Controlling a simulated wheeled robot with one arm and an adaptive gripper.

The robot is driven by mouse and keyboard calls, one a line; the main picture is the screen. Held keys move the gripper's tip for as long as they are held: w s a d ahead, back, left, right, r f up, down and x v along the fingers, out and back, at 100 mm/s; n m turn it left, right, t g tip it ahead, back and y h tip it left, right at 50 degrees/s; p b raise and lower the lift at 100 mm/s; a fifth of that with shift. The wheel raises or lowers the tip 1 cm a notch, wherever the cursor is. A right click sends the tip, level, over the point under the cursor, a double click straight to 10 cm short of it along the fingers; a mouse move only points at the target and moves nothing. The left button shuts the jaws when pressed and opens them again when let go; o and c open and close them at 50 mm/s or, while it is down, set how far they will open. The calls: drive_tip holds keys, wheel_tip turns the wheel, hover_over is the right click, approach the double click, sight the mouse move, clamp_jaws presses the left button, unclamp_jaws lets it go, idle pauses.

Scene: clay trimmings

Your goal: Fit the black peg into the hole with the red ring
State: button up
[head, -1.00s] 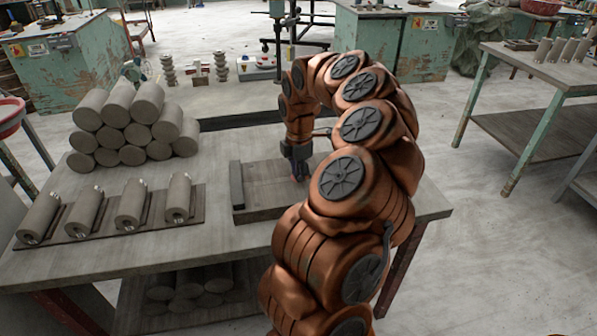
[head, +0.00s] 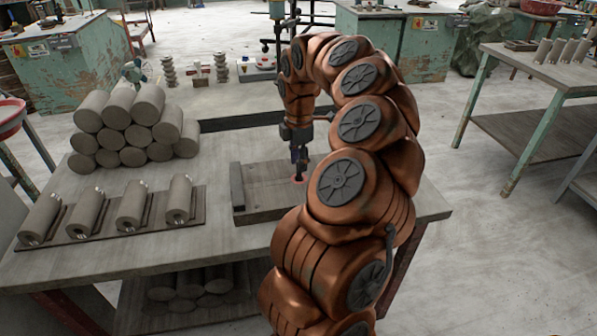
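The block with a raised left edge (head: 262,212) lies on the table, and the red ring (head: 304,182) shows on its top near the right side. My gripper (head: 299,164) points straight down above the ring. A thin dark piece, which looks like the black peg (head: 298,175), runs from the fingertips down to the ring. Its lower end is at the ring, but I cannot tell how deep it sits in the hole. The fingers are small and dark, so their opening is not clear. My arm covers the right part of the block.
A stack of grey clay cylinders (head: 128,127) stands at the back left of the table (head: 140,262). A dark board (head: 73,238) with several cylinders lies at the front left.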

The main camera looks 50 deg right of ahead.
wheel_tip(320, 180, up, 8)
drive_tip(key=shift+r, duration=0.2)
drive_tip(key=s+a+r+m, duration=0.2)
drive_tip(key=a+m, duration=0.1)
drive_tip(key=a, duration=2.2)
drive_tip(key=s+a+f+m+g, duration=0.1)
drive_tip(key=s+a+f+m, duration=0.3)
drive_tip(key=s, duration=0.5)
drive_tip(key=s+a+f+m+g, duration=0.1)
drive_tip(key=s+a+f+m, duration=0.4)
drive_tip(key=s, duration=0.5)
drive_tip(key=shift+s+a+f+m, duration=0.15)
drive_tip(key=shift+a+f+m, duration=0.2)
drive_tip(key=shift+a, duration=0.55)
drive_tip(key=shift+r, duration=0.1)
wheel_tip(320, 180, up, 10)
drive_tip(key=p, duration=0.9)
